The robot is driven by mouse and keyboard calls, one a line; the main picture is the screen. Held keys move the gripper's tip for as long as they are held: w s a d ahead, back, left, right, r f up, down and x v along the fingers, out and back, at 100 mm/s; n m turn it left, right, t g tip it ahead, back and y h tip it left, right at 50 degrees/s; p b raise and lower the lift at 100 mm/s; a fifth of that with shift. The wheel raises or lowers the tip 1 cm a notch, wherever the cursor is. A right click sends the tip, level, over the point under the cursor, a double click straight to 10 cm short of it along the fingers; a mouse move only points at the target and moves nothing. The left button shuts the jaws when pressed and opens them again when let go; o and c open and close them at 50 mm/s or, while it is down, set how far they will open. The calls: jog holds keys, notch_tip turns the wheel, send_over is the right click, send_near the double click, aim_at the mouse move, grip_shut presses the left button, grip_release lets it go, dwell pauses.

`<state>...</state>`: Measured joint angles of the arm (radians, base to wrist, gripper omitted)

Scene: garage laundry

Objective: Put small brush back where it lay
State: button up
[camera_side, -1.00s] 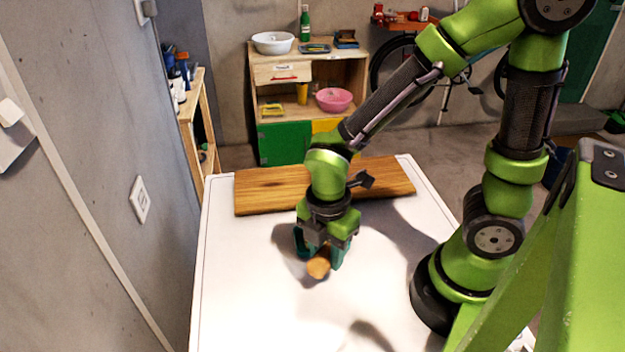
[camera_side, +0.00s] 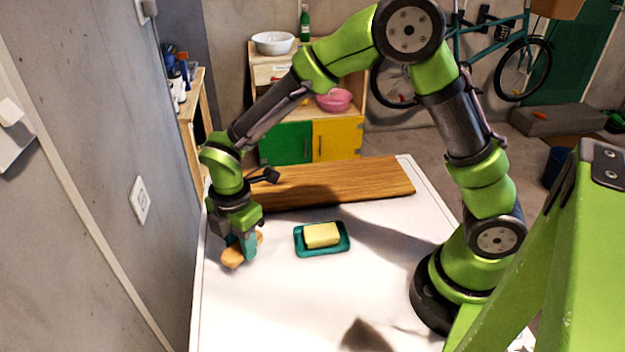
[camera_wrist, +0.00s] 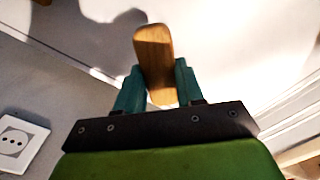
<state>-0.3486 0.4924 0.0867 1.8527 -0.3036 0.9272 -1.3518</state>
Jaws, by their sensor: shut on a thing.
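The small brush (camera_side: 233,256) has a rounded wooden back. My gripper (camera_side: 243,244) is shut on it near the left edge of the white table. In the wrist view the wooden back of the brush (camera_wrist: 154,52) shows between the two teal fingers of my gripper (camera_wrist: 158,92). Its bristles are hidden in both views. The brush looks to be held over the table; I cannot tell whether it touches the surface.
A teal dish (camera_side: 322,247) with a yellow block (camera_side: 321,234), like soap, sits mid-table. A wooden board (camera_side: 335,184) lies along the back. The grey wall (camera_side: 110,200) is close on the left. The front of the white table (camera_side: 275,315) is clear.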

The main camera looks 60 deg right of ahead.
jog(key=shift+s+f, duration=0.1)
jog(key=shift+f, duration=1.6)
jog(key=shift+d+f, duration=0.1)
jog(key=o, duration=1)
notch_tip(320, 180, up, 12)
jog(key=shift+r, duration=0.15)
jog(key=shift+s+d+r+m+t+y, duration=0.35)
jog(key=shift+s+d+r+m+t, duration=1.3)
jog(key=shift+m, duration=2.05)
jog(key=shift+s+d+r+m+t+y, duration=0.3)
jog(key=shift+s+d+r+m+t, duration=0.45)
jog(key=shift+s+d+r+m, duration=1.85)
jog(key=shift+s+d+r+m+t+y, duration=0.35)
jog(key=shift+s+d+r+m+t, duration=0.8)
jog(key=shift+s+d+m, duration=2.55)
